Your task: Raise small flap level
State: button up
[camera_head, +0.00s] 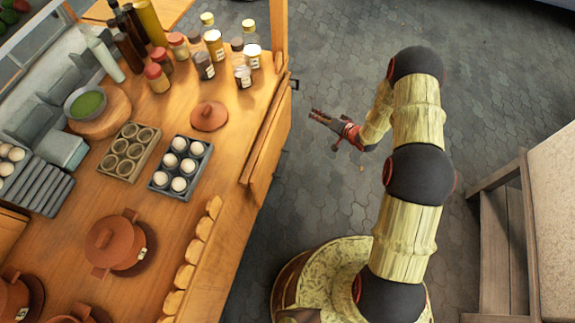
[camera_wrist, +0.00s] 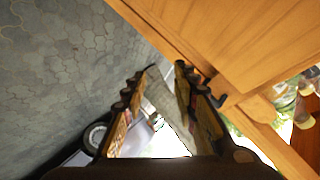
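The small flap appears to be the wooden panel (camera_head: 268,160) hanging down at the counter's right edge, below a long wooden strip. In the wrist view a broad wooden panel (camera_wrist: 260,40) fills the upper right; I cannot tell for sure that it is the same flap. A small dark hook or latch (camera_head: 294,84) sticks out from the counter's side, and a dark bracket shows in the wrist view (camera_wrist: 214,92). My gripper (camera_head: 314,116) is right of the counter, apart from it, over the paving. Its fingertips (camera_wrist: 166,68) are apart with nothing between them.
The wooden counter (camera_head: 235,120) holds bottles, jars, an egg tray (camera_head: 180,165), a clay lid (camera_head: 208,116) and clay pots (camera_head: 115,240). A wooden stand with a pale top (camera_head: 555,210) is at the right. Paved floor (camera_head: 335,50) is clear around my gripper.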

jog(key=s+a+f+m+t+y, duration=0.1)
jog(key=s+a+f+m+y, duration=0.2)
jog(key=s+a+f, duration=0.5)
jog(key=s+a+f+m+y, duration=0.1)
jog(key=s+f+m+y, duration=0.15)
jog(key=s+f, duration=0.65)
jog(key=w+a+r, duration=0.1)
jog(key=a+r, duration=0.1)
jog(key=a, duration=0.3)
jog(key=shift+w+r+y, duration=0.35)
jog(key=c, duration=0.3)
jog(key=c, duration=0.4)
grip_shut()
